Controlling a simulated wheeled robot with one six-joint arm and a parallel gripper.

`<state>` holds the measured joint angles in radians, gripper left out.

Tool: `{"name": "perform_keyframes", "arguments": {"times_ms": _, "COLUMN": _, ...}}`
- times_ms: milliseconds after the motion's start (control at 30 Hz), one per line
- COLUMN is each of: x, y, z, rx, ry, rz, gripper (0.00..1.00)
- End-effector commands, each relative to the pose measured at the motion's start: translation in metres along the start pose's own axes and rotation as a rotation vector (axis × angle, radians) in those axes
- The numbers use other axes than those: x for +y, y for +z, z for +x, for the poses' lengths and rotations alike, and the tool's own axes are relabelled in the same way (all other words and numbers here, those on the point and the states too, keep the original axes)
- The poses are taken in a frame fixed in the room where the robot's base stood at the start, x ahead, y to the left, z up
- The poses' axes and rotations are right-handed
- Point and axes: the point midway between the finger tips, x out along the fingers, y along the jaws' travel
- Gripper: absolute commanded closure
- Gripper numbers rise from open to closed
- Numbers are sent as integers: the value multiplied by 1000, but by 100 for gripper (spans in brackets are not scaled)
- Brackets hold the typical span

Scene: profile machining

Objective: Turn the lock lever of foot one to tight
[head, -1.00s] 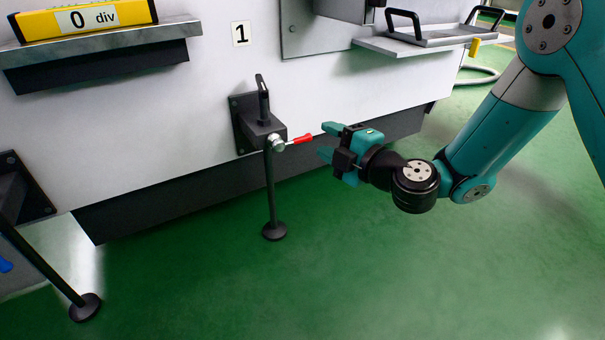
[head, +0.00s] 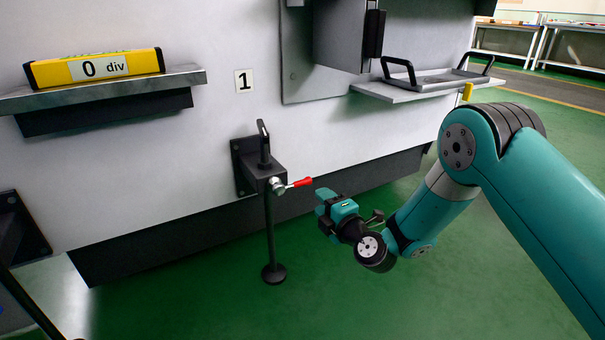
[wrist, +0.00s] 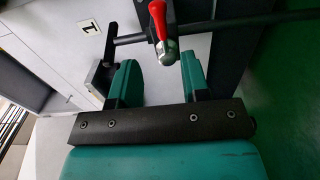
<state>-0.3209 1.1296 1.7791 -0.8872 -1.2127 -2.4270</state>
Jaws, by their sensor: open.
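The lock lever of foot one has a red grip (head: 302,182) on a silver hub (head: 278,186). In the head view it sticks out to the right from the top of the foot's black post (head: 270,235), under the "1" label (head: 244,81). My gripper (head: 322,204) is open and empty, right of the lever and a little lower in the picture, apart from it. In the wrist view the red grip (wrist: 157,18) and hub (wrist: 168,50) show between and beyond my two teal fingers (wrist: 160,78). Nothing is between the fingertips that I can see held.
A black bracket (head: 246,163) holds the foot to the white machine wall. A yellow level marked "0 div" (head: 95,68) lies on a grey shelf (head: 200,77) at upper left. A tray with handles (head: 430,80) is at upper right. The green floor around the foot is clear.

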Motion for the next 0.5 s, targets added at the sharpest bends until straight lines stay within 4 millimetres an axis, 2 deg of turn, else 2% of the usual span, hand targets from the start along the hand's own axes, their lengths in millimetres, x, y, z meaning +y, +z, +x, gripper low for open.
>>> {"name": "perform_keyframes", "arguments": {"times_ms": 167, "x": 4, "y": -1, "z": 24, "rx": 0, "ry": 4, "rz": -2, "gripper": 57}}
{"name": "perform_keyframes", "arguments": {"times_ms": 367, "x": -1, "y": -1, "z": 56, "rx": 0, "ry": 4, "rz": -1, "gripper": 57}}
{"name": "perform_keyframes", "arguments": {"times_ms": 500, "x": -3, "y": -1, "z": 83, "rx": -1, "ry": 3, "rz": -1, "gripper": 57}}
